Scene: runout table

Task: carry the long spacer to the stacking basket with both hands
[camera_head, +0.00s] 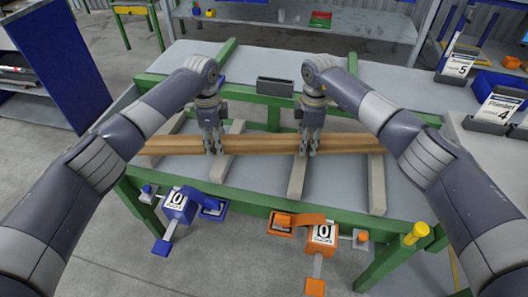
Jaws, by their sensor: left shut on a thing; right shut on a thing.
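The long spacer (260,144) is a brown wooden bar lying crosswise over the grey table in the head view. My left gripper (214,151) is shut on the long spacer left of its middle. My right gripper (307,151) is shut on it right of its middle. The spacer looks about level. Its left end is partly hidden by my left arm, and its right end lies close to my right arm. I cannot tell whether it touches the grey bars under it. I cannot make out the stacking basket with certainty.
Several pale grey bars (297,183) lie under the spacer on the green-framed table (255,207). A dark grey holder (275,86) stands behind. Blue (177,199) and orange (322,234) devices hang at the front edge. Number signs (499,108) stand at right.

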